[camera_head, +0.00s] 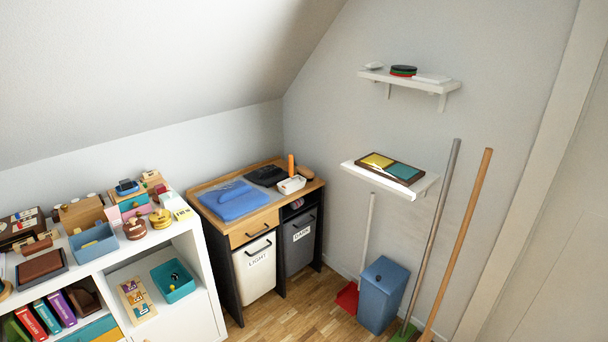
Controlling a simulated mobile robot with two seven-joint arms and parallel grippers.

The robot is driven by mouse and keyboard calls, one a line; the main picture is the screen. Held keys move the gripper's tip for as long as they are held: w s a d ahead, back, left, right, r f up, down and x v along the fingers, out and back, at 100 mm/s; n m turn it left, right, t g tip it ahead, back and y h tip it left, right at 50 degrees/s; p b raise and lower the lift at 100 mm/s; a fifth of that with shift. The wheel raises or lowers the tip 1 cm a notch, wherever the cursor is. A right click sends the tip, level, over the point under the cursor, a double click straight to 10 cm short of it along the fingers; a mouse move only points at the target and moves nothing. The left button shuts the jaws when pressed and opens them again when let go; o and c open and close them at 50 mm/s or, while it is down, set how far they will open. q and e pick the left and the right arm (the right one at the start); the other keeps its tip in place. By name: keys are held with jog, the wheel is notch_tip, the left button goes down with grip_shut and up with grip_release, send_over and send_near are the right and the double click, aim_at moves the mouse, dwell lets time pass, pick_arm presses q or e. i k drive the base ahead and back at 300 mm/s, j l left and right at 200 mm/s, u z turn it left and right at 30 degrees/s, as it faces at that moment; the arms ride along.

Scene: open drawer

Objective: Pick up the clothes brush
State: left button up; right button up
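A small brown, rounded object (306,172) that looks like the clothes brush lies at the back right corner of the wooden-topped laundry cabinet (222,182). It is small in the view, so I cannot make out bristles. It sits just behind a white tray (291,185) and right of an upright orange cylinder (291,164). Neither of my grippers is in view.
Folded blue cloth (235,202) and a dark folded item (266,175) cover much of the cabinet top. A crowded white shelf unit (205,285) stands left. A blue bin (382,295) and leaning poles (463,230) stand right. Wooden floor (300,312) in front is clear.

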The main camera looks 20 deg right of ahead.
aim_at(302, 170)
jog(key=i+l+u, duration=0.2)
jog(key=i+l, duration=0.25)
jog(key=i, duration=0.3)
jog(key=i+l+u, duration=0.25)
jog(key=i+l, duration=0.35)
jog(key=i, duration=0.15)
